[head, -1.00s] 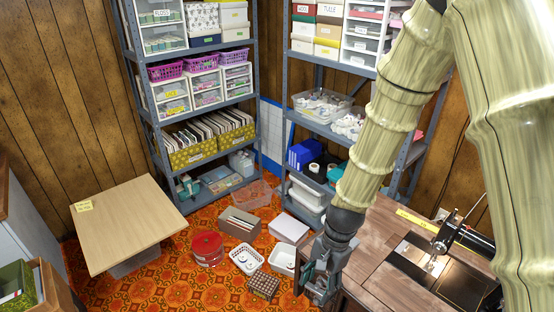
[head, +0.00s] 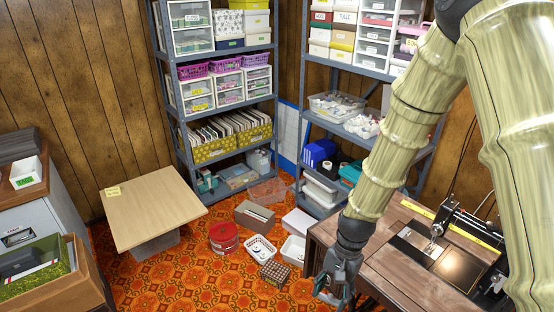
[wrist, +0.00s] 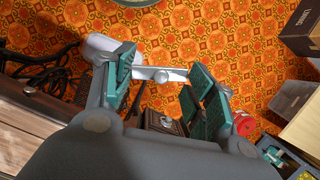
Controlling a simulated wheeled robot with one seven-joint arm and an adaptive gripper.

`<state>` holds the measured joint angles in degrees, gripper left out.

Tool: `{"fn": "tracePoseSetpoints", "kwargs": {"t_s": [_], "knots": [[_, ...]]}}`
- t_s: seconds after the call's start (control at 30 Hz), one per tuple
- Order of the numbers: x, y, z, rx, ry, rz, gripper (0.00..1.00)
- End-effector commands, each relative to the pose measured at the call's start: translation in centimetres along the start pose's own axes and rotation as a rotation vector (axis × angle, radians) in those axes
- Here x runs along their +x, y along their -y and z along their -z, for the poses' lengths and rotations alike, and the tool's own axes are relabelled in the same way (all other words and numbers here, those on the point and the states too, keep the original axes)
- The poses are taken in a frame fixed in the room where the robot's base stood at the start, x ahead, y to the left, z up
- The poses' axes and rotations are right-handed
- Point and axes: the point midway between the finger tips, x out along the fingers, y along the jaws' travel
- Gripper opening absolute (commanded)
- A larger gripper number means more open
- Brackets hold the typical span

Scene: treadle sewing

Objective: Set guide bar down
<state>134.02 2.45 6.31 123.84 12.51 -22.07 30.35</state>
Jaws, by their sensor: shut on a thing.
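My gripper (head: 334,288) hangs low at the front left corner of the wooden sewing table (head: 385,275) in the head view. In the wrist view my gripper (wrist: 163,92) has its teal finger pads on either side of a short pale grey metal bar (wrist: 158,74), which I take as the guide bar. The bar spans between the fingers, and the gripper is shut on it. Orange patterned floor shows beyond it. In the head view the bar is not clear.
A light wooden table (head: 150,205) with a yellow note stands at left. A red tin (head: 224,238), white baskets (head: 260,248) and a brown patterned box (head: 275,274) crowd the floor near my gripper. Shelving racks (head: 230,150) line the back.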

Motion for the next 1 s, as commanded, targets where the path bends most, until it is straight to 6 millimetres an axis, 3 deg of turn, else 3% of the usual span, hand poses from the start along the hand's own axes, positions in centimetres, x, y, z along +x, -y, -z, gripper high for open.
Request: {"fn": "tracePoseSetpoints", "kwargs": {"t_s": [0.53, 1.0], "knots": [[2.8, 0.9, 6.6, -0.582, 0.003, -0.167, 0.32], [3.0, 0.9, 7.5, -0.658, 0.002, -0.195, 0.32]]}}
